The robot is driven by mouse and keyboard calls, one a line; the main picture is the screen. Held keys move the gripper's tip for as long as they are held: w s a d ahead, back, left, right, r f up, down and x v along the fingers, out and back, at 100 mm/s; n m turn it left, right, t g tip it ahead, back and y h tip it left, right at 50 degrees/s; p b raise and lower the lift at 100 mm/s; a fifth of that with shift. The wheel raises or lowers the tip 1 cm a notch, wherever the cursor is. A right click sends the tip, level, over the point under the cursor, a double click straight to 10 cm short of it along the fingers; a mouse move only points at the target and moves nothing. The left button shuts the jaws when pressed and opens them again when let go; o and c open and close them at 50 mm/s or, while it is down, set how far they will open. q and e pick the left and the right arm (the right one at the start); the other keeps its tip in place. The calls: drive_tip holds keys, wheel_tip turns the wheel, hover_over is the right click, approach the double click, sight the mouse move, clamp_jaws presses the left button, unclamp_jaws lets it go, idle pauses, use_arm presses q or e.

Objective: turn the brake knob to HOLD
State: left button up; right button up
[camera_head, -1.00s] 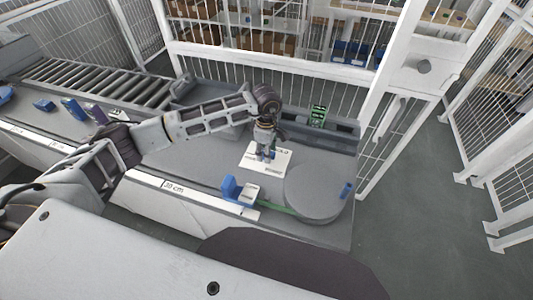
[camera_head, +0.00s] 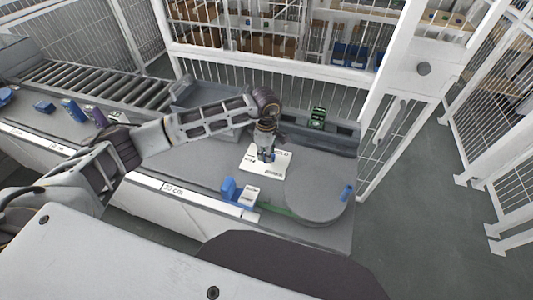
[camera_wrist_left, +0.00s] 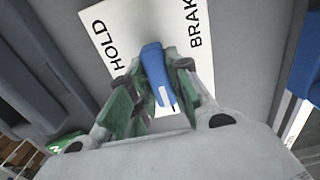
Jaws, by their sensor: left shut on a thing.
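A white plate (camera_head: 252,161) with dark lettering lies on the grey deck, left of a round grey disc. In the left wrist view, the plate (camera_wrist_left: 130,28) reads HOLD at left and BRAK at right, the last word cut off. A blue knob (camera_wrist_left: 153,61) stands on it between the two words, with a pale mark near its lower end. My left gripper (camera_head: 267,157) is over the plate. In the wrist view, its green-padded fingers (camera_wrist_left: 156,95) are shut on the knob, one on each side. My right gripper is not in view.
A blue block (camera_head: 229,188) and a pale block (camera_head: 248,196) stand at the deck's front edge. A green-faced box (camera_head: 317,117) stands behind.

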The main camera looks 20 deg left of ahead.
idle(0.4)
use_arm(q)
drive_tip(key=shift+m+b, duration=1.05)
drive_tip(key=shift+m, duration=0.25)
drive_tip(key=shift+m+b, duration=1)
drive_tip(key=shift+m, duration=0.2)
drive_tip(key=shift+m+b, duration=0.35)
drive_tip(key=shift+m, duration=0.15)
